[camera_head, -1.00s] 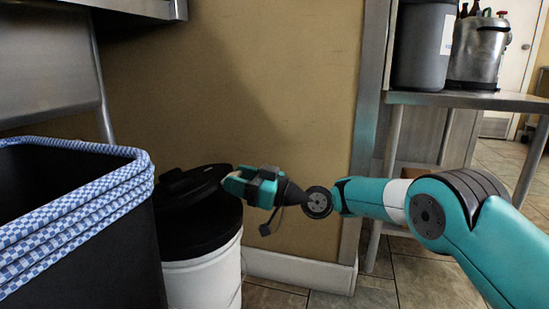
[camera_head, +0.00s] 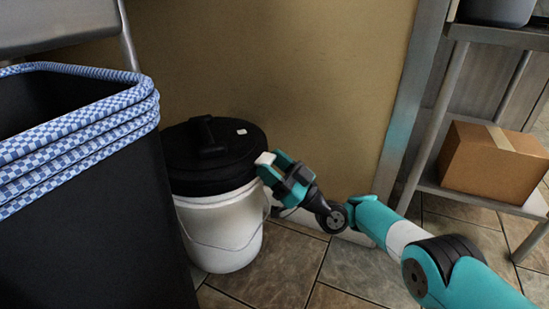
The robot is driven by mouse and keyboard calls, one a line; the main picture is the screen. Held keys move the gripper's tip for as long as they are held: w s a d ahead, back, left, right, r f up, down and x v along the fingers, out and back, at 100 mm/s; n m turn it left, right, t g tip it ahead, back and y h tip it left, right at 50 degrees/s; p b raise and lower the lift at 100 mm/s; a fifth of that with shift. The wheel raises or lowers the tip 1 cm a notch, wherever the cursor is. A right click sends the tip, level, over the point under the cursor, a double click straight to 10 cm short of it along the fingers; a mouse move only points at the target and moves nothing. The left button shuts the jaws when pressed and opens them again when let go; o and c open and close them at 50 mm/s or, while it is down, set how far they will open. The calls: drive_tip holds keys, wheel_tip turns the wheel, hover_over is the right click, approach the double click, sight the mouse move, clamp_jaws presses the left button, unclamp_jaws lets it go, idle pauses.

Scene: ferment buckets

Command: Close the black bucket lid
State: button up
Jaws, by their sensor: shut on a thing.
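The black bucket lid (camera_head: 225,147) sits over the mouth of a white bucket (camera_head: 222,225) and looks roughly level, with a raised black handle on its top. A wide black band shows beneath it, above the white wall. I cannot tell whether its far edge is fully seated. My gripper (camera_head: 268,163) is at the lid's right rim and appears shut on it. The contact is small in view and partly hidden by the fingers.
A tall black bin (camera_head: 85,215) with a blue checked rim stands close on the left and hides part of the bucket. A wall is behind. A cardboard box (camera_head: 495,160) rests on a metal shelf at right. The tiled floor (camera_head: 275,270) in front is clear.

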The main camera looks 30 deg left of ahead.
drive_tip(key=shift+s+f, duration=0.1)
drive_tip(key=shift+f, duration=0.9)
drive_tip(key=o, duration=1.1)
drive_tip(key=shift+o, duration=1)
drive_tip(key=shift+r, duration=0.2)
